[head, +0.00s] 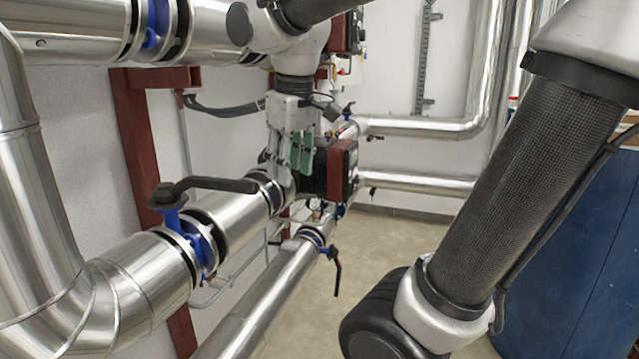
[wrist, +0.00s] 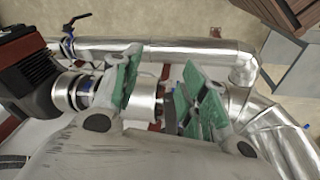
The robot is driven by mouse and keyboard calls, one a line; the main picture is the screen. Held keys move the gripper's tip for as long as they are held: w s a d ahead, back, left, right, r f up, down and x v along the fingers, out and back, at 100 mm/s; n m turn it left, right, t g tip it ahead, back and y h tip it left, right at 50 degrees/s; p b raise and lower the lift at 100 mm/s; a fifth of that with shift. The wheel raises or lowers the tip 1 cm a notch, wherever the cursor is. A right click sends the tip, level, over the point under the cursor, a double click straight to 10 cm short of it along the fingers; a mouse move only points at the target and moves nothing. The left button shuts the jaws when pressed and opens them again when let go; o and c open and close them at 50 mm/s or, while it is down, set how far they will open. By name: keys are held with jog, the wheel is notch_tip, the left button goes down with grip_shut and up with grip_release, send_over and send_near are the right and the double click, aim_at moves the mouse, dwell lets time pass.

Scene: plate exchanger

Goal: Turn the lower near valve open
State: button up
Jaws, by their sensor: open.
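The near valve on the lower pipe has a blue body (head: 190,238) between dark flanges. Its black lever (head: 215,184) sits on top and reaches to the right, above the pipe; its exact angle to the pipe is hard to tell. My gripper (head: 297,160) is beyond the lever's tip, close to the pipe and a red-and-black unit, apart from the lever. In the wrist view my gripper (wrist: 157,90) has its green-padded fingers wide apart, with silver pipe showing between and behind them. I see nothing held. The near valve's lever is not clearly seen there.
A second blue valve with a hanging black handle (head: 337,272) is on the floor-side pipe. An upper blue valve (head: 153,25) is at top left. The red-and-black unit (head: 342,168) stands beside my gripper. A blue cabinet (head: 590,230) is at right; bare floor lies between.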

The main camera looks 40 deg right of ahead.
jog(key=s+d+f+m, duration=0.1)
jog(key=s+d+f, duration=0.2)
jog(key=s, duration=0.2)
jog(key=shift+d+m+t, duration=0.2)
jog(key=shift+m+t, duration=0.1)
jog(key=shift+w, duration=0.1)
